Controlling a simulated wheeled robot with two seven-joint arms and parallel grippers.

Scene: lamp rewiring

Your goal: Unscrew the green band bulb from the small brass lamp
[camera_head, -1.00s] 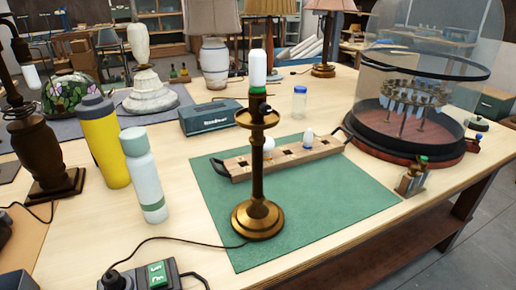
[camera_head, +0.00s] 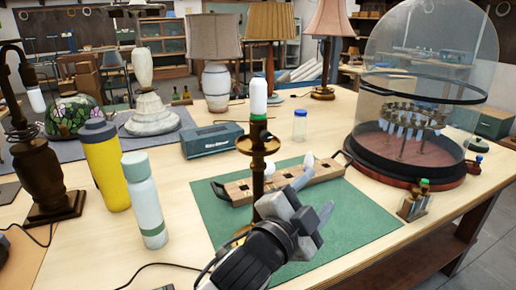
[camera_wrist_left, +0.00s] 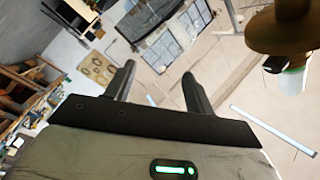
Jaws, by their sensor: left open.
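The small brass lamp (camera_head: 258,165) stands upright on the green mat (camera_head: 345,215). The white bulb (camera_head: 258,95) sits upright at its top, with a green band (camera_head: 258,117) just below the white part. My left gripper (camera_head: 314,198) is open and empty, in front of and to the right of the lamp's stem, well below the bulb. It hides the lower stem and most of the base. In the left wrist view, my two fingers (camera_wrist_left: 158,88) are apart with nothing between them. The brass cup (camera_wrist_left: 285,35) and the green-banded bulb (camera_wrist_left: 293,78) show at the right.
A wooden bulb rack (camera_head: 285,182) with dark handles lies behind the lamp. A yellow bottle (camera_head: 106,165) and a pale bottle (camera_head: 146,205) stand to the left. A glass dome (camera_head: 425,60) on a dark base stands at the right. The mat's right part is clear.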

